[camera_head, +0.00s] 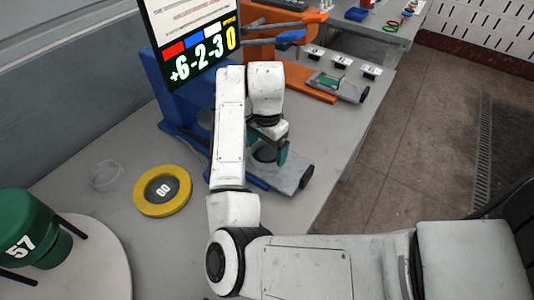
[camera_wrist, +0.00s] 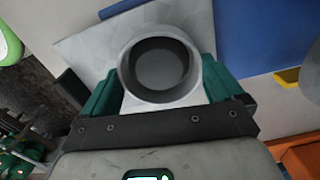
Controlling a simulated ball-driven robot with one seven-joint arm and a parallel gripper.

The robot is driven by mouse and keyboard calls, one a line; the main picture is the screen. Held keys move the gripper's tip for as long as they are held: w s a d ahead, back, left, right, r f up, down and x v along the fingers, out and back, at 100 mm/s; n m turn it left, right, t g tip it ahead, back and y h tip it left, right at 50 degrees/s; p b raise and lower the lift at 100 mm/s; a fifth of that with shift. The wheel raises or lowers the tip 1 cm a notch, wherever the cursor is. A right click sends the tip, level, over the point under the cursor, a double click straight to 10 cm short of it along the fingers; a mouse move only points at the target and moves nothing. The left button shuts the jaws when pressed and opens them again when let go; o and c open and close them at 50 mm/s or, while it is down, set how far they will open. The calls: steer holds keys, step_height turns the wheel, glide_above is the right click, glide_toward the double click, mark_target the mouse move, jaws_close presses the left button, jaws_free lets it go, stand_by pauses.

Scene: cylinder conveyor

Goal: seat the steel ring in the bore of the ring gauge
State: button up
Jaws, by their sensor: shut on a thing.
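A grey steel ring (camera_wrist: 160,97) sits between the green fingers of my gripper (camera_wrist: 163,84) in the wrist view, and the gripper is shut on it. The ring looks level, with a dark inner wall and a grey round face inside. In the head view my gripper (camera_head: 268,148) is over a grey slide plate (camera_head: 287,174) in front of the blue stand (camera_head: 180,98). The arm partly covers ring and plate. I cannot tell whether the ring touches what lies under it. The bore of the ring gauge cannot be told apart under the ring.
A yellow disc (camera_head: 149,205) marked 60 and a clear round dish (camera_head: 105,175) lie left on the bench. A green weight (camera_head: 28,232) marked 57 stands on a round white table (camera_head: 95,270). An orange stand (camera_head: 262,40) with another slide is behind. A display (camera_head: 195,40) tops the blue stand.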

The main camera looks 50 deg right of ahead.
steer(key=shift+c, duration=1)
steer(key=shift+r, duration=0.55)
step_height(320, 180, up, 3)
steer(key=shift+f, duration=0.15)
steer(key=s+r+p, duration=0.1)
steer(key=s+r, duration=0.3)
steer(key=s, duration=0.3)
steer(key=s+a+r+p, duration=0.1)
steer(key=s+r, duration=0.4)
steer(key=s, duration=0.2)
steer(key=shift+a, duration=0.15)
